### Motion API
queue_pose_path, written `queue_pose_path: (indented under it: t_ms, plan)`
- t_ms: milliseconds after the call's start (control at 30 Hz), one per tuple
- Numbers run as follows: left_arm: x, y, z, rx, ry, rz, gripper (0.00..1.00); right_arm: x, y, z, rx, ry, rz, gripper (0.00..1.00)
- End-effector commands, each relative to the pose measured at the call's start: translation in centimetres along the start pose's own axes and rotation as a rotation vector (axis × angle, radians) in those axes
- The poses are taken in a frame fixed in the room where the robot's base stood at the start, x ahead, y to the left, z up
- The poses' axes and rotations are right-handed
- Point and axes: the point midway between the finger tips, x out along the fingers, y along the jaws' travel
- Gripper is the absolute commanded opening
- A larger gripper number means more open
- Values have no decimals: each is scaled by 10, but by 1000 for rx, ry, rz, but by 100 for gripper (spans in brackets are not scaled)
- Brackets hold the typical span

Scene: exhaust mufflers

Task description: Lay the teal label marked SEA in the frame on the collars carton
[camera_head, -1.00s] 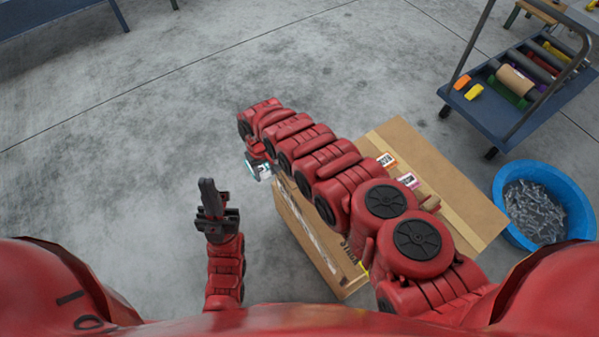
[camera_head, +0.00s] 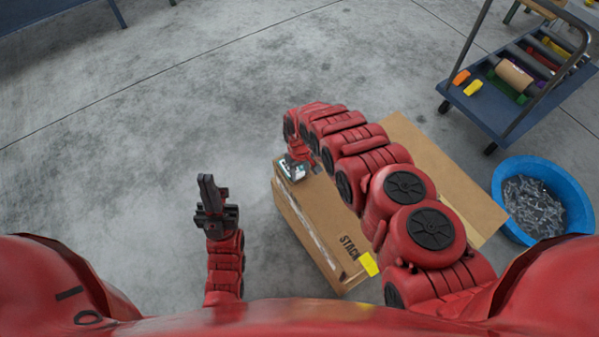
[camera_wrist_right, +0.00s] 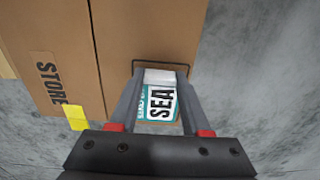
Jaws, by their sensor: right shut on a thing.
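The teal label with SEA on a white patch (camera_wrist_right: 160,104) is held between the two fingers of my right gripper (camera_wrist_right: 159,78); it also shows in the head view (camera_head: 293,169). The right gripper is shut on it, over the far left end of a brown carton (camera_head: 322,238). In the right wrist view a thin dark frame outline (camera_wrist_right: 160,66) lies on the carton (camera_wrist_right: 140,35) just past the fingertips, partly hidden by them and the label. I cannot tell if the label touches the carton. My left gripper (camera_head: 211,192) points up over bare floor, away from the carton; its jaw gap is unclear.
A yellow tag (camera_head: 369,264) sits at the carton's near edge. A carton flap or second carton top (camera_head: 440,170) extends right, partly behind my right arm. A blue tub of metal parts (camera_head: 540,205) and a blue cart (camera_head: 510,105) stand at right. Floor at left is clear.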

Motion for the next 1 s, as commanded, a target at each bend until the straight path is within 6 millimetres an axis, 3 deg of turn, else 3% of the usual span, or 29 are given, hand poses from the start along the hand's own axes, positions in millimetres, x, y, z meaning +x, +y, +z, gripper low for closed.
queue_pose_path:
  t_ms: [333, 367, 500, 800, 1000]
  plan:
    - [-2, 0, 0, 0, 0, 0, 0, 4, 0, 0, 0, 0, 0, 0]
    - [-2, 0, 0, 0, 0, 0, 0, 3, 0, 0, 0, 0, 0, 51]
    - [-1, 0, 0, 0, 0, 0, 0, 3, 0, 0, 0, 0, 0, 76]
    - [0, 0, 0, 0, 0, 0, 0, 2, 0, 0, 0, 0, 0, 77]
    - [3, 0, -1, 0, 0, 0, 0, -13, -1, 0, -1, -1, -1, 77]
